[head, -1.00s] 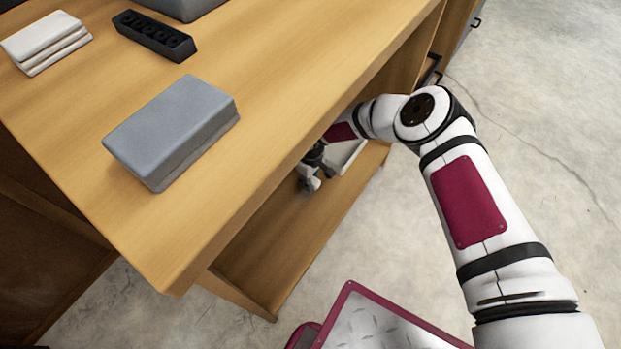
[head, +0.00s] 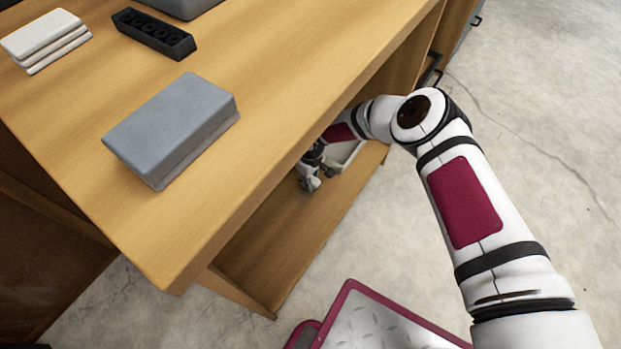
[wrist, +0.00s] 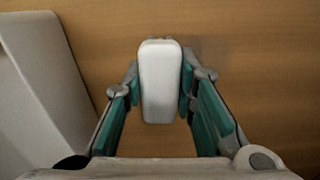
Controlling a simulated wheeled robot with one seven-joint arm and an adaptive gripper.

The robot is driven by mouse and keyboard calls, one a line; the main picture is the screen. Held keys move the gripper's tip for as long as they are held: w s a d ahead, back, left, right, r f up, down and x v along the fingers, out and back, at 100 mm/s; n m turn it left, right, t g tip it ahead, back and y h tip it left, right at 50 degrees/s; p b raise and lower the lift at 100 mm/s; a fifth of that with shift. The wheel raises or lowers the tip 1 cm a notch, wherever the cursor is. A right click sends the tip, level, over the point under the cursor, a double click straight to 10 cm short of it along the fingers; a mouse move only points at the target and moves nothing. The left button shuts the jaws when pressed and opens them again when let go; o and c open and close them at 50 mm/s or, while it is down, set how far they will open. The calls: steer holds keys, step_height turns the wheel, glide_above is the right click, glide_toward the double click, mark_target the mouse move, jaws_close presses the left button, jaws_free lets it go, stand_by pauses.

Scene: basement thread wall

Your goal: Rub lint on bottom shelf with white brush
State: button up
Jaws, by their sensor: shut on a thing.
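My gripper (wrist: 160,92) is shut on the white brush (wrist: 160,75), with one finger on each long side of it in the wrist view. The brush is held over the wooden bottom shelf (head: 290,235); I cannot tell whether it touches the wood. A faint darker grey patch (wrist: 202,48) shows on the shelf just right of the brush's far end; it may be lint or shadow. In the head view my gripper (head: 311,183) reaches under the tabletop to the bottom shelf, and the brush cannot be made out clearly.
A white tray (head: 344,154) stands on the bottom shelf close by my gripper; its wall fills the left of the wrist view (wrist: 38,80). The tabletop (head: 250,130) overhangs the shelf. On it lie a grey box (head: 172,130), a black holder (head: 153,33) and folded cloths (head: 45,38).

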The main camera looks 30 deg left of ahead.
mark_target(304, 194)
steer(key=shift+f, duration=0.6)
steer(key=shift+s+a+r+p, duration=0.15)
steer(key=shift+s+p, duration=0.5)
steer(key=shift+s, duration=1.05)
steer(key=shift+s+a+p, duration=0.1)
steer(key=shift+s+p, duration=0.2)
steer(key=shift+s, duration=1.45)
steer(key=shift+s+f, duration=0.25)
steer(key=shift+s, duration=0.05)
steer(key=shift+b, duration=0.4)
steer(key=shift+w+b, duration=0.65)
steer(key=shift+w, duration=0.25)
steer(key=shift+w+r, duration=0.1)
steer(key=shift+w, duration=0.95)
steer(key=shift+w+d, duration=0.2)
steer(key=shift+w, duration=0.75)
steer(key=shift+w+d, duration=0.15)
steer(key=shift+w, duration=0.75)
